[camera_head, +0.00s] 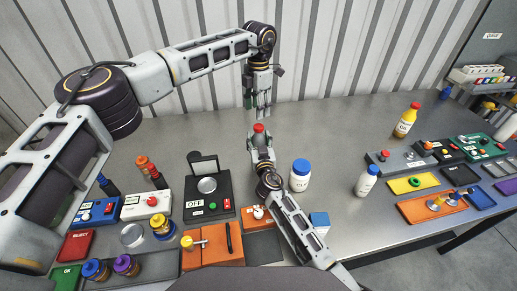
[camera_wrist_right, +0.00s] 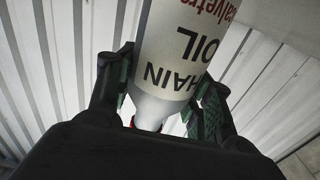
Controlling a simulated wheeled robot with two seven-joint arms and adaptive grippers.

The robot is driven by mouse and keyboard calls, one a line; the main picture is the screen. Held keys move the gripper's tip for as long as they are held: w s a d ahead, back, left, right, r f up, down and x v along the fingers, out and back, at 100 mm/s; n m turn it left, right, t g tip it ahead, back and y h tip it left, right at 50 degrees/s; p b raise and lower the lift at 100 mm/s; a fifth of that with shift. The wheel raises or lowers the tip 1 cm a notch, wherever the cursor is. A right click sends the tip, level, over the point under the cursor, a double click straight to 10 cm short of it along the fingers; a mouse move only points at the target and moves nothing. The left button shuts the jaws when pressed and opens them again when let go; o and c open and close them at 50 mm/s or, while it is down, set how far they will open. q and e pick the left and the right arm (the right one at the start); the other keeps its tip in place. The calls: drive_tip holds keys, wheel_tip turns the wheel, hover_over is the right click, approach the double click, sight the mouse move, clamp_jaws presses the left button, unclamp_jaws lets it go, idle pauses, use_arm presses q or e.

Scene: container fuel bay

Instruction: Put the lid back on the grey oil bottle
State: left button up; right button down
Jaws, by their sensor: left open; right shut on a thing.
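The grey oil bottle is held upright by my right gripper (camera_head: 261,143); in the head view mostly its red lid (camera_head: 258,128) shows, on top. In the right wrist view the pale grey bottle (camera_wrist_right: 180,50) fills the middle, its "CHAIN OIL" label upside down, between the fingers. A bit of red shows at the narrow neck end (camera_wrist_right: 149,125); how tightly the lid sits cannot be told. My right gripper is shut on the bottle. My left gripper (camera_head: 262,110) is open and empty, pointing down just above the red lid, apart from it in the picture.
A white bottle with a blue lid (camera_head: 300,176) stands right of my right gripper, a smaller one (camera_head: 366,182) farther right. A yellow bottle with a red lid (camera_head: 406,120) stands at the right. A black scale (camera_head: 221,209) is left. The table's back middle is clear before a corrugated wall.

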sight(259, 126)
use_arm(q)
drive_tip(key=n, duration=0.2)
drive_tip(key=shift+s+d+n, duration=0.15)
drive_tip(key=shift+n, duration=1.15)
drive_tip(key=shift+f, duration=0.15)
drive_tip(key=shift+f, duration=3.85)
drive_tip(key=c, duration=1.1)
drive_tip(key=o, duration=1.2)
